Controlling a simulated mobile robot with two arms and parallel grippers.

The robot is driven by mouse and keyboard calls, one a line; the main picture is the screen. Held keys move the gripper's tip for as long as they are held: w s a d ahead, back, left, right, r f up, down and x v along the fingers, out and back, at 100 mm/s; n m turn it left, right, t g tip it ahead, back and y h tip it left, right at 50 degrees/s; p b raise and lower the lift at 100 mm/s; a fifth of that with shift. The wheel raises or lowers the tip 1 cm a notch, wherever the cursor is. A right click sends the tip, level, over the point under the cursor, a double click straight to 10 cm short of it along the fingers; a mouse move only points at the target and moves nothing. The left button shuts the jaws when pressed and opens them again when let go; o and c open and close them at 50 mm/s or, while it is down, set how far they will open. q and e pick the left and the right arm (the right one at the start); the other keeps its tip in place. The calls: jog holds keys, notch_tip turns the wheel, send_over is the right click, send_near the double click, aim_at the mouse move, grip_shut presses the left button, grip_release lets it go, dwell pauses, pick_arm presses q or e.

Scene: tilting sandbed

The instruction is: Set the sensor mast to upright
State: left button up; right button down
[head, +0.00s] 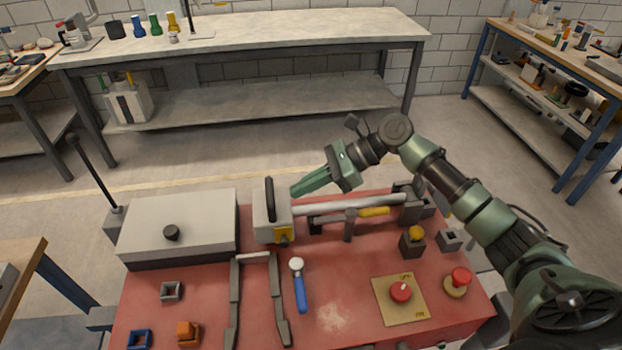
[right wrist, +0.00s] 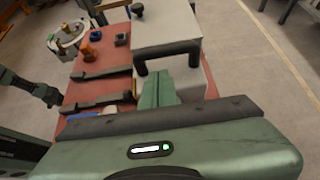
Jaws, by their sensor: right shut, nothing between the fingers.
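The sensor mast (head: 345,204) is a pale tube lying nearly flat across the back of the red table. Its right end meets a dark grey bracket (head: 408,207). Its left end carries a light grey box head (head: 262,222) with a black bar handle and a yellow patch. My right gripper (head: 298,189) is shut and empty, just behind and above the tube, close to the head's right side. In the right wrist view its green fingers (right wrist: 157,92) point at the black handle (right wrist: 168,53); whether they touch anything is unclear. My left gripper does not show.
A light grey lidded box (head: 185,222) with a black knob stands left of the head. A blue-handled tool (head: 299,288), a dark two-armed frame (head: 235,300), a red knob on a tan plate (head: 401,291) and a red button (head: 460,279) are in front.

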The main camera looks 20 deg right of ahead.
aim_at(287, 206)
jog(key=x, duration=0.4)
jog(key=shift+w+p, duration=0.1)
jog(key=shift+p, duration=0.25)
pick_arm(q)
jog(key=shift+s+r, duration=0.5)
pick_arm(e)
jog(key=shift+w+a+f, duration=0.1)
jog(key=shift+a+f, duration=0.25)
jog(key=shift+a, duration=0.15)
jog(key=shift+r, duration=0.1)
